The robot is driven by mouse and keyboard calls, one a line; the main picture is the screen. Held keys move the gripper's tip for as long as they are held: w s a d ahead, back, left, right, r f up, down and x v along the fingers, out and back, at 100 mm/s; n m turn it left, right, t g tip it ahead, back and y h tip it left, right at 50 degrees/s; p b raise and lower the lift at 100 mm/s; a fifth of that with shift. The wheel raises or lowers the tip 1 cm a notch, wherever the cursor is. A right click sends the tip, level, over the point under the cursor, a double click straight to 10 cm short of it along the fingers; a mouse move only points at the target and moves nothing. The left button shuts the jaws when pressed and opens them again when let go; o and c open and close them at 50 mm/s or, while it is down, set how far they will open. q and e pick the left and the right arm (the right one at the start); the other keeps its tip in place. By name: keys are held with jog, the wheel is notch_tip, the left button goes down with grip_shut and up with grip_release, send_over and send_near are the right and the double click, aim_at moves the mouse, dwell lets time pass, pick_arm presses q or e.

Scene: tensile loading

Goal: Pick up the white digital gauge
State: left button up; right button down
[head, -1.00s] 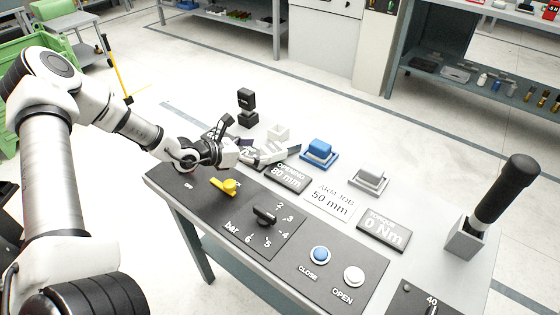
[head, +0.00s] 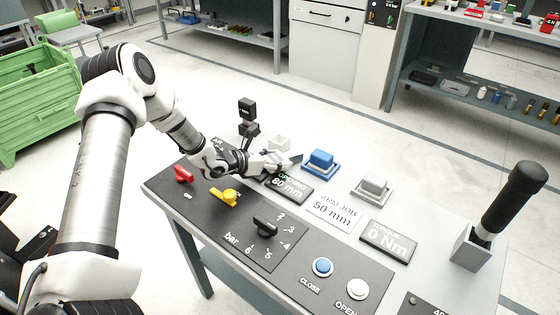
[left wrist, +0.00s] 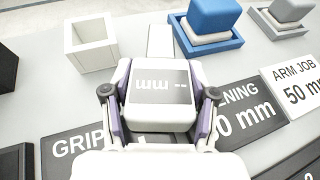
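The white digital gauge (left wrist: 160,95) has a grey screen marked "mm", upside down in the left wrist view. It sits between the two purple-sided fingers of my left gripper (left wrist: 160,105), which press close along both its sides. In the head view the gripper (head: 268,161) is low over the bench, behind the yellow lever, and the gauge (head: 294,159) shows only in part at its fingertips. My left gripper looks shut on the gauge; whether the gauge is clear of the bench I cannot tell. My right gripper is out of view.
A white open box (left wrist: 90,45) stands left of the gauge in the left wrist view. The blue block in its tray (head: 320,162) and a grey block (head: 373,187) are to the right. A black device on a stand (head: 248,112) is behind. Lettered plates lie in front.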

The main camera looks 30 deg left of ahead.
pick_arm(q)
jog(key=c, duration=0.4)
jog(key=shift+c, duration=0.2)
